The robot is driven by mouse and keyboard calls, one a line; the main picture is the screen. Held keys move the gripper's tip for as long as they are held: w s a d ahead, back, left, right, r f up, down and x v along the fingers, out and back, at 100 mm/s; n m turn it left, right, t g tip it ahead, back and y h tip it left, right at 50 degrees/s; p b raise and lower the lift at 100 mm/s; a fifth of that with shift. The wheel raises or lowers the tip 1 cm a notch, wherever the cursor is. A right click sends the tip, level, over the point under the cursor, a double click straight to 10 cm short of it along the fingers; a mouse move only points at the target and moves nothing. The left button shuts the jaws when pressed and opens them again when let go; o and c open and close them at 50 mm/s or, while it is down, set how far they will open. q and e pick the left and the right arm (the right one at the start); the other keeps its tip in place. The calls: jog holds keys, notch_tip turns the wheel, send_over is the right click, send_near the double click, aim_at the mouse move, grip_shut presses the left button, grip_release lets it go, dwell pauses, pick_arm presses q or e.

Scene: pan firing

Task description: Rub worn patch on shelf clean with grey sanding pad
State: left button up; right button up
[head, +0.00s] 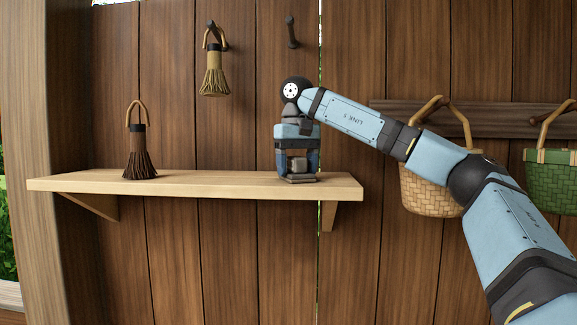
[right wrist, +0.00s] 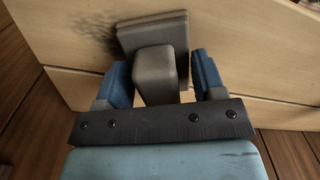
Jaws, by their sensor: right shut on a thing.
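The grey sanding pad (head: 300,180) has a flat block with a raised grip; it rests on or just above the pale wooden shelf (head: 220,182), near its right end. My right gripper (head: 297,164) points down and is shut on the pad's grip. In the right wrist view the blue fingers of the gripper (right wrist: 161,75) flank the grip of the pad (right wrist: 152,32). A dark, smudged worn patch (right wrist: 98,36) shows on the shelf (right wrist: 60,50) just left of the pad; part of it may be hidden under the pad. My left gripper is out of view.
A dark brown brush (head: 140,160) stands at the shelf's left. A tan brush (head: 213,75) hangs from a peg on the plank wall above. A tan basket (head: 428,190) and a green basket (head: 552,175) hang at right. The shelf's middle is clear.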

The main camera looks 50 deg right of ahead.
aim_at(273, 180)
jog(key=shift+s+d+f, duration=0.1)
jog(key=shift+s+d, duration=0.75)
jog(key=shift+s, duration=0.3)
jog(key=shift+s+d+f, duration=0.1)
jog(key=shift+s+d, duration=0.7)
jog(key=shift+s, duration=0.35)
jog(key=shift+s+d+r, duration=0.1)
jog(key=shift+s+d, duration=1.15)
jog(key=shift+s, duration=0.15)
jog(key=shift+r, duration=0.1)
jog(key=shift+w+a, duration=0.5)
jog(key=shift+w, duration=0.25)
jog(key=shift+w+a, duration=0.75)
jog(key=shift+w, duration=0.1)
jog(key=shift+w+a, duration=1.15)
jog(key=shift+w, duration=0.3)
jog(key=shift+w+a, duration=1.1)
jog(key=shift+w, duration=0.3)
jog(key=shift+w+a, duration=1.15)
jog(key=shift+w, duration=0.2)
